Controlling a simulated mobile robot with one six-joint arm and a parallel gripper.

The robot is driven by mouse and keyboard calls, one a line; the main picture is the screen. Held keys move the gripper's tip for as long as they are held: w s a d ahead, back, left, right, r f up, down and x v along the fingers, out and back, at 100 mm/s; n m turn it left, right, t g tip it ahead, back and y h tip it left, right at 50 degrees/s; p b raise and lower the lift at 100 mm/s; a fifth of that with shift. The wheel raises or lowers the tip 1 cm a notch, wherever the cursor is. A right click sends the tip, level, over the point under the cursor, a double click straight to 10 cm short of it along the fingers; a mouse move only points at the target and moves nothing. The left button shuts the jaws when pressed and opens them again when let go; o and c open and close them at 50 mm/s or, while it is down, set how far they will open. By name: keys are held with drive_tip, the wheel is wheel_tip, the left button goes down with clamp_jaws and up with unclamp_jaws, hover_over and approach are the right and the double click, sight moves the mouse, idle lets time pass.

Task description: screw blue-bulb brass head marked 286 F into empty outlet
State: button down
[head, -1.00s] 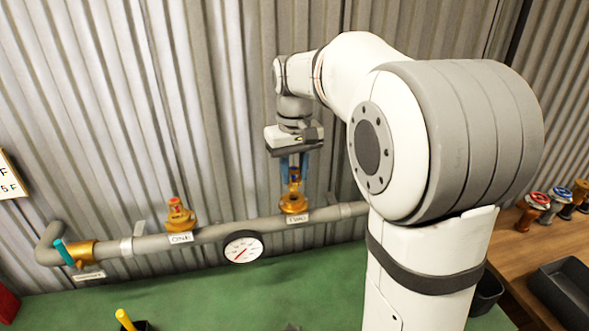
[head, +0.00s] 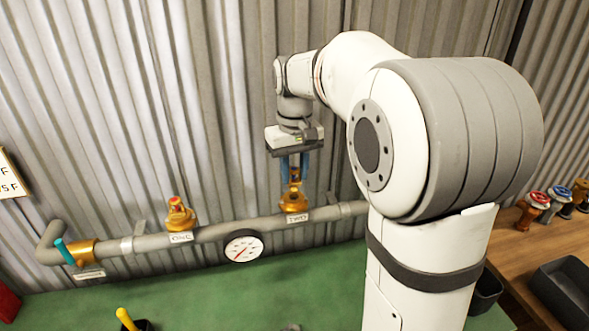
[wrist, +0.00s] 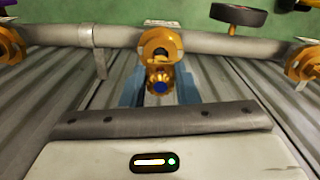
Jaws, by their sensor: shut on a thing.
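My gripper (head: 294,171) points down over the pipe outlet labelled TWO and is shut on a brass sprinkler head (head: 293,183). In the wrist view, the brass head (wrist: 160,78) shows a blue bulb between the blue fingers of my gripper (wrist: 160,90). Its marking cannot be read. The brass outlet TWO (head: 292,203) is directly beneath the head; in the wrist view its ring (wrist: 160,42) shows just beyond the head. The two look lined up, and I cannot tell whether the threads are engaged.
Outlet ONE (head: 180,214) carries a red-bulb head. A gauge (head: 243,247) hangs below the grey pipe (head: 235,230); a teal-handled valve (head: 73,252) is at left. Spare heads (head: 538,203) and a dark tray (head: 568,288) are on the wooden bench at right. The corrugated wall stands close behind.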

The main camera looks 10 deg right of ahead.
drive_tip(key=shift+f+b, duration=1)
drive_tip(key=shift+f, duration=0.6)
drive_tip(key=m, duration=0.3)
drive_tip(key=shift+a+r+p, duration=0.1)
drive_tip(key=shift+p, duration=0.3)
drive_tip(key=shift+m, duration=1.3)
drive_tip(key=shift+m+p, duration=0.3)
drive_tip(key=shift+m, duration=0.9)
drive_tip(key=m, duration=0.3)
drive_tip(key=shift+w+a, duration=0.1)
drive_tip(key=shift+w, duration=0.05)
